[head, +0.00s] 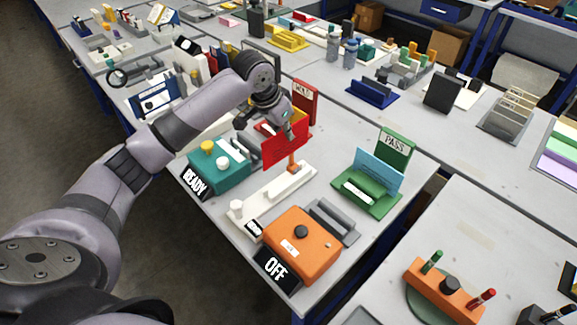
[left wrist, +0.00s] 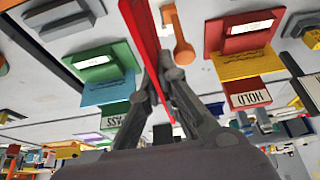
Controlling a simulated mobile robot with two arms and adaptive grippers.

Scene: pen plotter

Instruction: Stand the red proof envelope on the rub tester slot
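My left gripper (head: 284,128) is shut on the red envelope (head: 285,148) and holds it upright above the bench, beside an orange lever. In the left wrist view, the red envelope (left wrist: 142,32) is edge-on between the fingers of the gripper (left wrist: 165,85). A grey slotted holder (head: 333,220) stands beside an orange machine (head: 298,247) with an OFF plate. It looks like the rub tester slot, and it looks empty. The envelope is apart from it, farther back on the bench. My right gripper is not in view.
A white base with an orange lever (head: 292,166) lies between the envelope and the orange machine. A green PASS stand (head: 375,203) holds a blue card (head: 380,172). A red HOLD stand (left wrist: 228,38) is close behind. A teal READY box (head: 218,172) is left.

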